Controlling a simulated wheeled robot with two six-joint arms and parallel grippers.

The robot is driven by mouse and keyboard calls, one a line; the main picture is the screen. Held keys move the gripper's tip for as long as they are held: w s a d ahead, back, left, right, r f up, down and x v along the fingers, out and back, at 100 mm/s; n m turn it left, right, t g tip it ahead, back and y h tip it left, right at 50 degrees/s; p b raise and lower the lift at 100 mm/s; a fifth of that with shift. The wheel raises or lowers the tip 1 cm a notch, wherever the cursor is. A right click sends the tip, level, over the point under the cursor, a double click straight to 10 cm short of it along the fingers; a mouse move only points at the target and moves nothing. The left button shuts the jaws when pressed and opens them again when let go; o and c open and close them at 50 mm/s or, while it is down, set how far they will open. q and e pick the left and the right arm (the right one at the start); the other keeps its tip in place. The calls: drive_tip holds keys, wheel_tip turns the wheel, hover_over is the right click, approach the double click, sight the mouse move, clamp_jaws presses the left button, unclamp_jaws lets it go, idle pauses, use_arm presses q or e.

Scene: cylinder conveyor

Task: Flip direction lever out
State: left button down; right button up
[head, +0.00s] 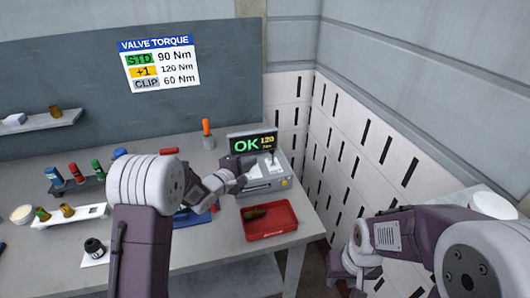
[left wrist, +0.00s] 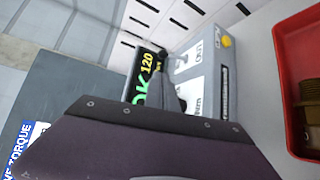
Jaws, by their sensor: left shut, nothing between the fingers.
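A grey tester box (head: 264,180) stands on the bench, with a lit display reading OK 120 (head: 252,143) at its back and a yellow button at its front right. A small dark lever (head: 271,156) appears to stand on its top near white labels. My left gripper (head: 243,178) is shut and empty at the box's left side; I cannot tell whether it touches the box. In the left wrist view the box (left wrist: 210,65) shows a label reading OUT, and the fingers (left wrist: 170,90) partly cover the display. My right gripper (head: 346,272) is low at the right, its fingers unclear.
A red tray (head: 270,221) with a brown fitting lies in front of the box. An orange-handled tool (head: 207,133) stands behind. Coloured cylinders and white trays (head: 72,216) are at the left. A slotted white wall (head: 350,140) rises at the right.

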use_arm(q)
drive_tip(key=shift+w+a+f, duration=0.1)
drive_tip(key=shift+w+f, duration=0.1)
drive_tip(key=x, duration=1)
drive_tip(key=shift+w+a+f+p, duration=0.1)
drive_tip(key=shift+w+p, duration=0.05)
drive_tip(key=shift+p, duration=0.25)
